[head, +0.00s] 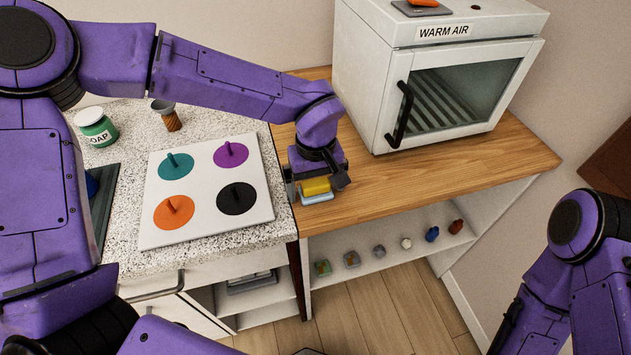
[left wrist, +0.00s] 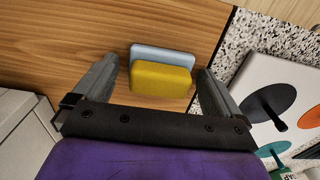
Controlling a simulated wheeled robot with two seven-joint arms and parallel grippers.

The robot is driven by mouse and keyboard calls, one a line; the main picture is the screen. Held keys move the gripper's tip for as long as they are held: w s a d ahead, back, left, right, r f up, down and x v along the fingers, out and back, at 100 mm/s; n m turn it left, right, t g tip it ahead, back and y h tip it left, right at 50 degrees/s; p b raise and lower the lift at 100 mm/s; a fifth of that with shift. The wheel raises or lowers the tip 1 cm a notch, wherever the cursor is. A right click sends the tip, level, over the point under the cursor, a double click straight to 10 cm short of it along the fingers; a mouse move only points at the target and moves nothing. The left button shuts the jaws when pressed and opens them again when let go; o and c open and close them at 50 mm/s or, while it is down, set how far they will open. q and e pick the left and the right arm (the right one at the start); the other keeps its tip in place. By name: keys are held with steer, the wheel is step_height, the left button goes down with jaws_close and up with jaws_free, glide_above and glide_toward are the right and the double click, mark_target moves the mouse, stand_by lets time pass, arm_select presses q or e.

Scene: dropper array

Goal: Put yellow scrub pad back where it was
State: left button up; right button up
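The yellow scrub pad (head: 316,186) is near the left front corner of the wooden counter, against a light blue block or pad (head: 317,198). In the left wrist view the yellow pad (left wrist: 160,80) overlaps the light blue piece (left wrist: 163,54). My left gripper (head: 318,183) is over them. In the left wrist view its two fingers (left wrist: 158,85) are apart, one on each side of the pad, with a gap showing on both sides. Whether the pad rests on the blue piece or beside it is unclear. My right arm is at the right edge; its gripper is out of view.
A white warm air cabinet (head: 385,75) stands at the back of the wooden counter (head: 400,185). A white board (head: 205,185) with coloured pegged discs lies on the speckled counter at left, near a soap jar (head: 97,128). Several small items sit on the shelf (head: 385,262) below.

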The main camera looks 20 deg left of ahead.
mark_target(315, 182)
arm_select(q)
step_height(315, 182, up, 12)
steer(key=shift+r, duration=0.2)
